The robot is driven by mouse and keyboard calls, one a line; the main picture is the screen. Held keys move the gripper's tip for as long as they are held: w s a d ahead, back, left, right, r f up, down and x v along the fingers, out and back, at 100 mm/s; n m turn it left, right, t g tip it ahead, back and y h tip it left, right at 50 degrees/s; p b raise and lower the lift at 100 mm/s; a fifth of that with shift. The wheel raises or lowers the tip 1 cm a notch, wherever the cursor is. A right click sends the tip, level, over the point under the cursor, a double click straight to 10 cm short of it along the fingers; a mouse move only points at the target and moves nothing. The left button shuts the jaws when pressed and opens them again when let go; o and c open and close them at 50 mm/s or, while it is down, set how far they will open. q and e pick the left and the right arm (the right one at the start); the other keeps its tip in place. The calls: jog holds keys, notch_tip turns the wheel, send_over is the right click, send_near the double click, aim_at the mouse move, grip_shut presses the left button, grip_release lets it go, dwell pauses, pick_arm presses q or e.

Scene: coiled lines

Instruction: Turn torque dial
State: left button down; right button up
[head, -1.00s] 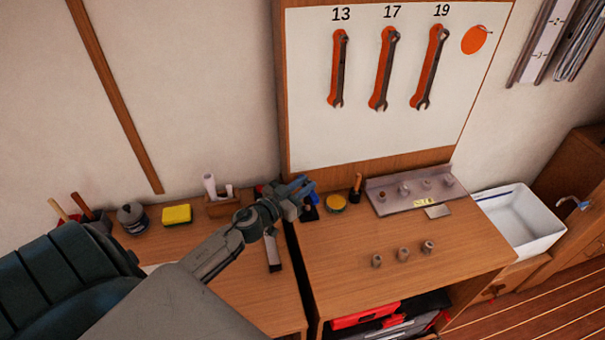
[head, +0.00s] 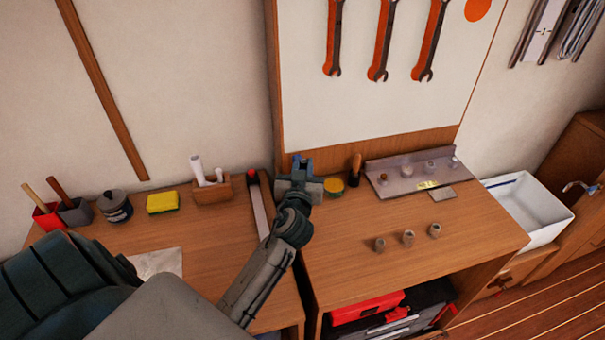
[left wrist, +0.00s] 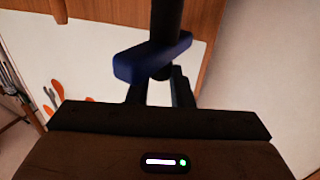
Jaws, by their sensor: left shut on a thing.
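My left gripper (head: 302,170) is at the back left of the right-hand bench. In the left wrist view its two fingers (left wrist: 160,82) are shut on a blue crosspiece (left wrist: 150,58), which I take to be the torque dial. A dark round shaft (left wrist: 166,18) runs through or from the blue piece. In the head view only a bit of blue (head: 296,157) shows at the fingertips. Its base and any scale marks are hidden by the gripper. My right gripper is not in view.
A yellow-topped tin (head: 334,187) and an upright wooden-handled tool (head: 355,168) stand close to the gripper's right. Beyond is a metal rack (head: 410,185) with sockets. A gap separates the two benches. The front of the right bench is clear.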

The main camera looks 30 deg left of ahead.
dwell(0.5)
pick_arm(q)
jog(key=c, duration=1.3)
grip_release()
jog(key=shift+s+d+f, duration=0.1)
jog(key=shift+s+d, duration=0.05)
jog(key=shift+s, duration=0.1)
jog(key=b+v, duration=0.4)
jog(key=v, duration=0.6)
jog(key=shift+s+d, duration=0.1)
jog(key=shift+s, duration=0.05)
